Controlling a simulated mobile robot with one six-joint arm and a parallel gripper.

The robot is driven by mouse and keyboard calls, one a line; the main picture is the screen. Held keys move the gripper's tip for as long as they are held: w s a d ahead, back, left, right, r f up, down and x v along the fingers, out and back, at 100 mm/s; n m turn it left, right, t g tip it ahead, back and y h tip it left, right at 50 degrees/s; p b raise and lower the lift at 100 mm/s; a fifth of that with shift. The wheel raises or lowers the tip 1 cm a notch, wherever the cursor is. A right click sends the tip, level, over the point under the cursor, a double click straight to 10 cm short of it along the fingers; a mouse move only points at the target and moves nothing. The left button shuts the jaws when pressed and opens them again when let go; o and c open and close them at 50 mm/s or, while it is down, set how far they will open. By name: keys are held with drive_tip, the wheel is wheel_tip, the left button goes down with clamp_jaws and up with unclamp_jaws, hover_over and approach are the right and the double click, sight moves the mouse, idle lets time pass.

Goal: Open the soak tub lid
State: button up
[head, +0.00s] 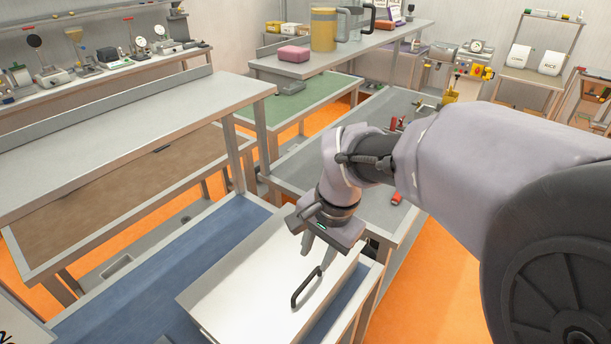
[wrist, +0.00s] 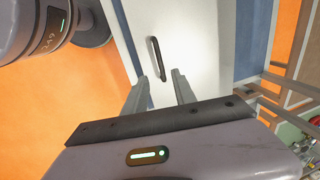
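The soak tub lid (head: 235,287) is a flat white panel on the blue bench, and it lies closed. A black bar handle (head: 306,287) stands near its right edge. In the wrist view the lid (wrist: 201,40) fills the upper middle, with the handle (wrist: 156,58) upright in the picture. My gripper (head: 318,258) is above the lid, just behind the handle in the head view. In the wrist view my gripper (wrist: 161,88) has its fingers spread, with the handle's lower end showing between and beyond the tips. Nothing is held. I cannot tell how high the tips are above the handle.
The blue bench top (head: 150,280) surrounds the tub. A grey shelf (head: 110,130) runs above it at the left. A green mat (head: 290,112) and a yellow container (head: 324,30) are farther back. Orange floor (head: 420,300) is open at the right.

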sight(307, 280)
drive_tip(key=f+b, duration=0.1)
drive_tip(key=f, duration=0.2)
drive_tip(key=a+f, duration=0.1)
drive_tip(key=f, duration=0.2)
drive_tip(key=w+f+b, duration=0.1)
drive_tip(key=f, duration=0.2)
drive_tip(key=shift+a+f+b, duration=0.25)
drive_tip(key=shift+b, duration=0.05)
clamp_jaws()
idle(0.8)
